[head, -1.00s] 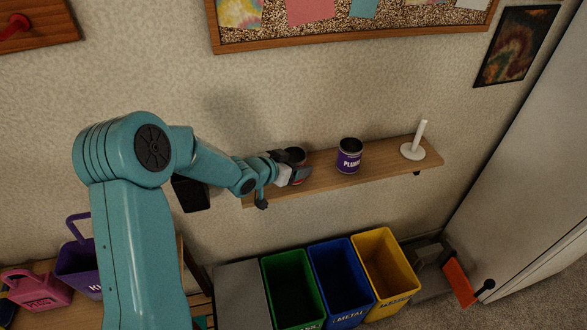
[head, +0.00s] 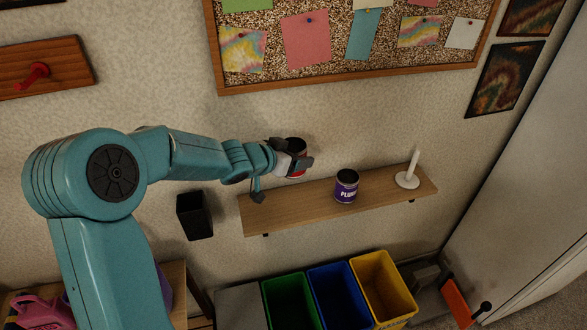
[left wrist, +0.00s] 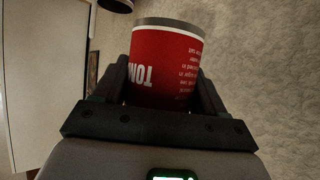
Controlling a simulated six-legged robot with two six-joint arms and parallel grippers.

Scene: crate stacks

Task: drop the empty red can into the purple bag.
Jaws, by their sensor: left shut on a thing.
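My left gripper (head: 300,160) is shut on the red can (head: 297,146) and holds it above the left part of the wall shelf (head: 270,209). The can looks roughly upright, its dark open top up. In the left wrist view the red can (left wrist: 165,65) with white lettering sits between both fingers. The purple bag is almost wholly hidden behind my left arm at lower left in the head view; only a purple sliver (head: 66,298) shows beside the arm. My right gripper is not in view.
A purple plum can (head: 346,186) and a white upright holder (head: 407,180) stand on the shelf. Green (head: 290,302), blue (head: 339,297) and yellow (head: 384,288) bins stand below. A pink bag (head: 40,312) is at lower left, a black box (head: 195,215) on the wall.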

